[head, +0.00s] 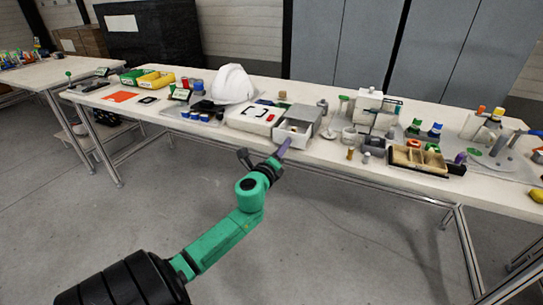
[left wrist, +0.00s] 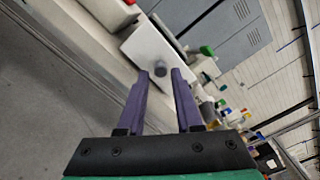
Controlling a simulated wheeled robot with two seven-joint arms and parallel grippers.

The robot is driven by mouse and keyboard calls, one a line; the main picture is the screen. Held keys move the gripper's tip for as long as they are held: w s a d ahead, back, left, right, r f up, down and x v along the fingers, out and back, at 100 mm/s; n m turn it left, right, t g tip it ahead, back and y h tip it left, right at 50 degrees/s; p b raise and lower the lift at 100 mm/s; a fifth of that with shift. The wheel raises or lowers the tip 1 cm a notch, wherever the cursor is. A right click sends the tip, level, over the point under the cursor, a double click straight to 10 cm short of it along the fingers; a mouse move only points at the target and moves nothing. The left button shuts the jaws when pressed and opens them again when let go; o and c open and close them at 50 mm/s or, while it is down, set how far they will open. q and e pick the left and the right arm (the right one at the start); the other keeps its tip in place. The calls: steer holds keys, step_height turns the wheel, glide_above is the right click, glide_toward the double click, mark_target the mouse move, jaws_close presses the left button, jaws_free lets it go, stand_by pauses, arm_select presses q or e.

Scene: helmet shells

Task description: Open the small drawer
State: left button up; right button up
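The small drawer (head: 291,139) is a white box under a grey cabinet (head: 306,113) near the front edge of the long table. It stands pulled out toward me, and its open top shows small contents. In the left wrist view its white front (left wrist: 146,46) carries a round grey-purple knob (left wrist: 160,68). My left gripper (head: 285,146) is in front of the drawer. Its purple fingers are apart in the left wrist view (left wrist: 159,74), with the knob at the gap between the tips; I cannot tell whether they touch it. My right gripper is not in view.
A white flat case (head: 253,118) and a white helmet (head: 233,85) stand left of the drawer. The floor in front of the table is clear.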

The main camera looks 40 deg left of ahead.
arm_select(q)
steer(key=v, duration=1.2)
steer(key=shift+s+b, duration=0.15)
steer(key=shift+b, duration=0.3)
steer(key=shift+d, duration=0.1)
steer(key=s+f+n+g+h, duration=0.1)
steer(key=s+f+n+g, duration=0.15)
steer(key=f, duration=0.85)
steer(key=s+f+n+g, duration=0.2)
steer(key=f+n+g, duration=0.15)
steer(key=f, duration=0.85)
steer(key=s+f+n+g+h, duration=0.15)
steer(key=f+n, duration=0.25)
steer(key=f, duration=0.7)
steer(key=s+d+f+n+g+h, duration=0.2)
steer(key=s+d+f+n+g, duration=0.3)
steer(key=s+f, duration=0.65)
steer(key=s+d+f+n+g+h, duration=0.1)
steer(key=s+d+f+n+g, duration=0.2)
steer(key=s+d+f, duration=0.65)
steer(key=s+a+r+n+p, duration=0.1)
steer(key=s+r+p, duration=0.4)
steer(key=r+p, duration=0.6)
steer(key=shift+s+a+p, duration=0.15)
steer(key=shift+a+p, duration=0.25)
steer(key=shift+p, duration=0.65)
